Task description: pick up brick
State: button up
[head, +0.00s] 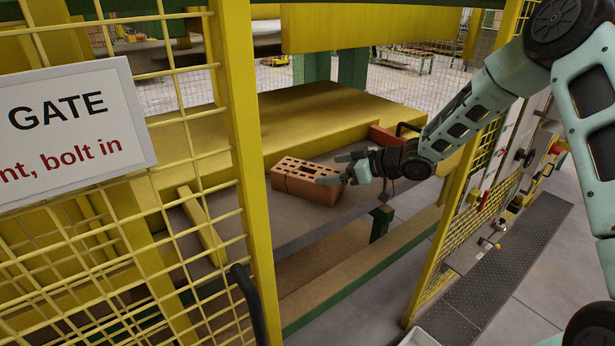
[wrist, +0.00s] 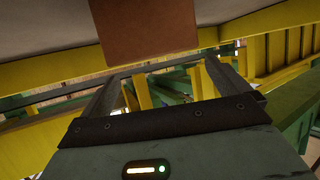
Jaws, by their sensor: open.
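An orange-brown brick (head: 306,180) with holes in its top lies on the dark flat surface (head: 330,212) behind the gate opening. My gripper (head: 332,169) reaches in from the right, at the brick's right end. In the head view its fingers overlap the brick's right part. In the wrist view the brick (wrist: 145,25) shows as a plain face at the top, beyond the two fingertips (wrist: 163,72). The fingers are spread apart with nothing between them. Whether a finger touches the brick I cannot tell.
A yellow gate post (head: 243,150) and mesh stand left of the brick, with a white sign (head: 70,132) in front. A yellow beam (head: 300,120) runs behind the brick. Another reddish block (head: 384,137) sits behind my gripper. A yellow post (head: 440,240) and control panel stand at right.

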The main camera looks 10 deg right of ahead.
aim_at(311, 171)
jog(key=shift+x, duration=1)
jog(key=p+x, duration=0.3)
jog(key=x, duration=0.1)
jog(key=shift+w+a, duration=0.1)
jog(key=shift+w, duration=0.05)
jog(key=shift+w+a+f, duration=0.25)
jog(key=shift+w+a, duration=0.05)
jog(key=shift+w, duration=0.05)
jog(key=c, duration=1.3)
jog(key=shift+r, duration=0.15)
jog(key=c, duration=0.4)
jog(key=shift+r, duration=0.1)
